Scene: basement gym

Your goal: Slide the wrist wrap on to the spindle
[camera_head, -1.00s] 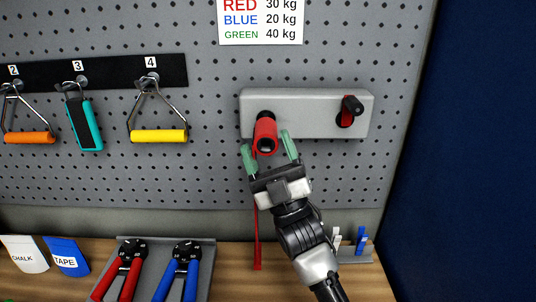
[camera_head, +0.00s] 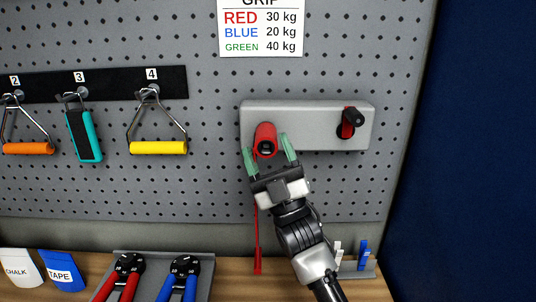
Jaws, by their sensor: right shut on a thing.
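The wrist wrap (camera_head: 264,134) is a red roll with a loose red tail hanging down below it. It lies end-on in front of the left part of a grey box on the pegboard. Its front end shows a dark round centre. The spindle cannot be made out apart from the roll, so I cannot tell if the wrap is around it. My right gripper (camera_head: 269,154) comes from below, with its green fingertips on either side of the roll's front end, shut on it. My left gripper is not in view.
The grey box (camera_head: 309,112) has a black crank knob (camera_head: 354,117) with a red part at its right. Handles hang on hooks at the left, including a yellow one (camera_head: 158,147). Red and blue hand grippers, chalk and tape pouches and small clips sit on the bench below.

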